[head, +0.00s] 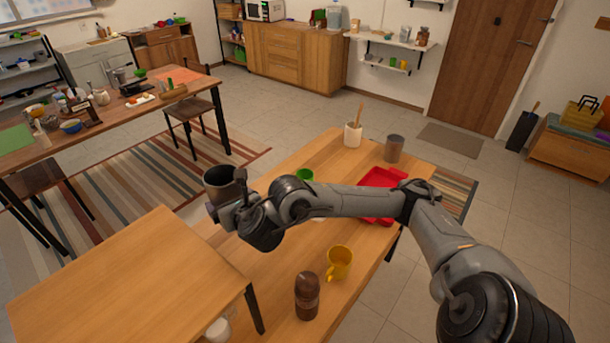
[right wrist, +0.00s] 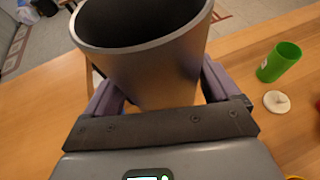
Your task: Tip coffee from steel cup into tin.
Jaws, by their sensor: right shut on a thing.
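The steel cup (head: 222,183) is held by my right gripper (head: 232,203) in the head view, above the gap between the two near tables. In the right wrist view the steel cup (right wrist: 145,50) fills the space between the purple fingers of the gripper (right wrist: 160,92); its mouth opens upward and looks dark inside. I cannot make out coffee in it. A grey-brown canister (head: 394,149) stands at the far end of the long table and may be the tin; I cannot tell for sure. My left gripper is not in view.
On the long table are a green cup (head: 305,175), a red tray (head: 383,193), a yellow mug (head: 340,262), a brown jar (head: 307,296) and a white utensil pot (head: 352,135). A white disc (right wrist: 277,101) lies by the green cup. The left near table (head: 120,285) is bare.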

